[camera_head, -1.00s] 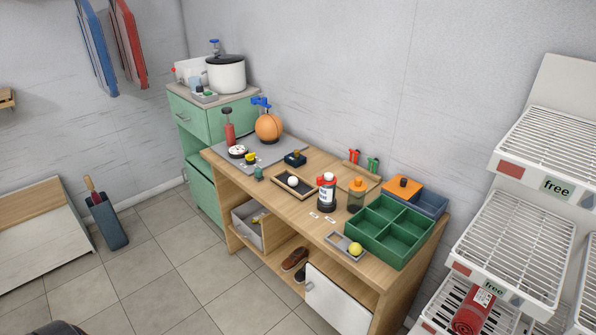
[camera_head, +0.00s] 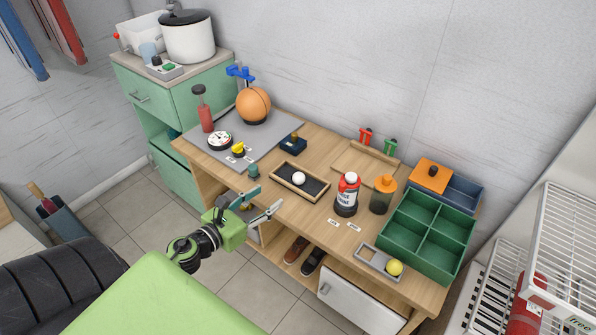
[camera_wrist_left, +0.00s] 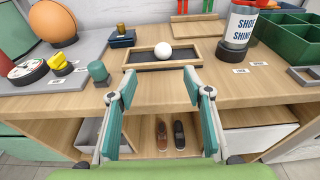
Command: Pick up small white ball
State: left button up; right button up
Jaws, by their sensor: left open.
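The small white ball (camera_head: 298,178) rests in a shallow wooden tray (camera_head: 313,199) with a dark base, in the middle of the wooden workbench. It also shows in the left wrist view (camera_wrist_left: 163,52), straight ahead and beyond the fingers. My left gripper (camera_head: 266,203) is open and empty, with its fingers apart at the bench's front edge, short of the tray. In the left wrist view the open gripper (camera_wrist_left: 158,84) has the tray ahead between its fingertips. My right gripper is not in view.
A small teal object (camera_head: 254,170) stands left of the tray. A shoe shine bottle (camera_head: 347,194) stands right of it. A green divided box (camera_head: 428,233) and a yellow ball (camera_head: 394,267) are farther right. An orange ball (camera_head: 253,104) is at the back left. Shoes lie on the shelf below.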

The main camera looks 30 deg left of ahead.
pick_arm(q)
send_near(295, 180)
jog(key=x, duration=0.2)
jog(key=p+x, duration=0.1)
jog(key=shift+w+a, duration=0.25)
jog(key=shift+w, duration=0.1)
jog(key=shift+w+d, duration=0.2)
jog(key=shift+w, duration=0.5)
jog(key=x, duration=0.3)
jog(key=shift+w+d+f+p, duration=0.1)
jog(key=shift+d+f+p, duration=0.05)
jog(key=shift+p, duration=0.2)
jog(key=shift+w+f, duration=0.2)
jog(key=shift+w, duration=0.35)
jog(key=shift+c, duration=0.7)
jog(key=c, duration=0.8)
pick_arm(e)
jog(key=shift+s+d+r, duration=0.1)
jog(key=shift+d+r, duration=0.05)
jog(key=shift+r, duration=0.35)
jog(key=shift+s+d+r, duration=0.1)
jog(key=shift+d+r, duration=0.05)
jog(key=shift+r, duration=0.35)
